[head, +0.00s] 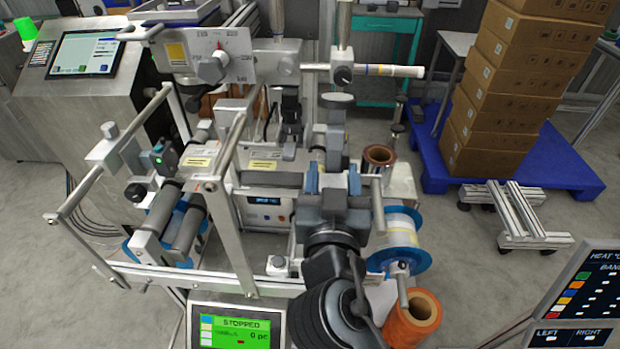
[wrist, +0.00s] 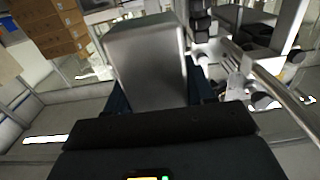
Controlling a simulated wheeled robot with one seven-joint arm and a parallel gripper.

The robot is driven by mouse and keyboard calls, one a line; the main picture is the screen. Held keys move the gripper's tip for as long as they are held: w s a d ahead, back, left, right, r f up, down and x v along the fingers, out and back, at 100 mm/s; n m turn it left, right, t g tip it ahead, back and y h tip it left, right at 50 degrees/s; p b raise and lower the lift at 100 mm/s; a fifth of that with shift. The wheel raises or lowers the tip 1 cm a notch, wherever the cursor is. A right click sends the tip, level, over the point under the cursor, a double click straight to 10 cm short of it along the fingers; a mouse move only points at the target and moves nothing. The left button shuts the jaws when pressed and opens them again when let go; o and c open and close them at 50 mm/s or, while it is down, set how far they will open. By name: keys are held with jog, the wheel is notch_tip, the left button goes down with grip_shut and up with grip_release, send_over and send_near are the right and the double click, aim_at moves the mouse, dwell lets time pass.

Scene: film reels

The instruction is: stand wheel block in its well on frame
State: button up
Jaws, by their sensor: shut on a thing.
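My gripper (head: 334,183), with blue fingertips, is in the middle of the head view, over the right part of the metal machine frame (head: 150,272). In the wrist view it is shut on the wheel block (wrist: 148,62), a plain grey block held between dark blue fingers. In the head view my gripper and wrist hide most of the block, so I cannot tell whether it touches the frame. The block's far end and any wheel on it are hidden. I cannot make out the well in either view.
A blue-flanged reel (head: 401,236) and an orange roll (head: 413,318) are close to the right of my arm. A horizontal bar (head: 385,70) crosses above and behind my gripper. A green-lit screen (head: 236,327) stands at the front. Stacked cartons (head: 520,85) stand at the back right.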

jog(key=s+a+r, duration=0.1)
jog(key=a+r, duration=0.1)
jog(key=a, duration=0.2)
jog(key=f+b, duration=0.5)
jog(key=f, duration=0.1)
jog(key=f+b, duration=0.3)
jog(key=f, duration=0.1)
jog(key=shift+s+d+b, duration=0.2)
jog(key=shift+d+b, duration=0.05)
jog(key=shift+b, duration=0.05)
jog(key=shift+s+f+b, duration=0.2)
jog(key=shift+f+b, duration=0.8)
jog(key=shift+b, duration=0.25)
dwell(0.7)
jog(key=o, duration=1.2)
jog(key=shift+o, duration=0.2)
jog(key=shift+f, duration=0.1)
jog(key=shift+s, duration=0.1)
